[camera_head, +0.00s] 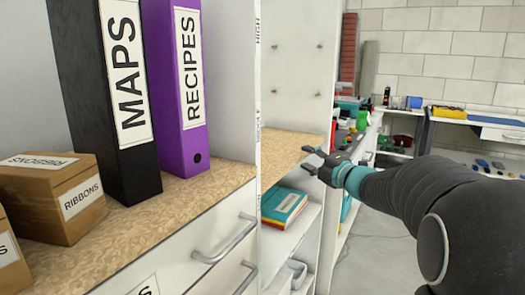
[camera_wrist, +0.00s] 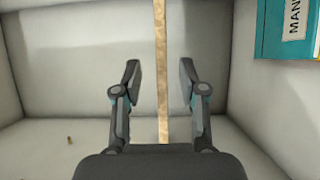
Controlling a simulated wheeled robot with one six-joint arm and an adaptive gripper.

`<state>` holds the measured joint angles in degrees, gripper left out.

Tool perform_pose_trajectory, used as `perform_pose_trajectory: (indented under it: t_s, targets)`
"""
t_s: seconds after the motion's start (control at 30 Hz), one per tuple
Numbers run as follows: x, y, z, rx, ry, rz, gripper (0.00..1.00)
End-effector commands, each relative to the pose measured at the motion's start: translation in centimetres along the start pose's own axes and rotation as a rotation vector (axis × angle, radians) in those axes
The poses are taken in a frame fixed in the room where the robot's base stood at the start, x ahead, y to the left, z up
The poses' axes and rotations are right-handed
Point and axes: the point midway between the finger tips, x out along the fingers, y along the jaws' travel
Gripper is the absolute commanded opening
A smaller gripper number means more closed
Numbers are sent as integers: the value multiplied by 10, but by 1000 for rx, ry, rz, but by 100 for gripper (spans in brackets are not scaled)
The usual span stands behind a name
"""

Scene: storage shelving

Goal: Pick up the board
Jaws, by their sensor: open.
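The board (camera_head: 283,150) is a flat tan speckled panel lying level as a shelf in the white bay right of the binders. My gripper (camera_head: 307,160) is at the board's right front edge, with one finger higher than the other. In the wrist view the board shows edge-on as a narrow tan strip (camera_wrist: 162,40) running up the picture. It passes between the two fingers of my gripper (camera_wrist: 159,82), with a gap on each side. The fingers are apart and hold nothing. How deep the board reaches between them is unclear.
Below the board, teal, yellow and red books (camera_head: 284,207) lie on a lower shelf; a teal one (camera_wrist: 285,30) shows in the wrist view. White upright panels (camera_head: 300,75) flank the bay. Binders (camera_head: 180,80) and a ribbons box (camera_head: 55,195) stand left.

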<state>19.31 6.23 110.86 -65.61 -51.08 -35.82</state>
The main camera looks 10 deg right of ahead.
Motion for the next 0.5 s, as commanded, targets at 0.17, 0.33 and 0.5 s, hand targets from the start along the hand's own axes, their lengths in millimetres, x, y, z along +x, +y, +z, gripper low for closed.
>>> perform_pose_trajectory:
  t_s: [0.17, 0.33, 0.5]
  targets:
    - [12, 0, 0, -1, 0, -1, 42]
    - [28, -1, 0, 1, 2, 0, 42]
    - [52, -2, 1, 1, 2, -1, 42]
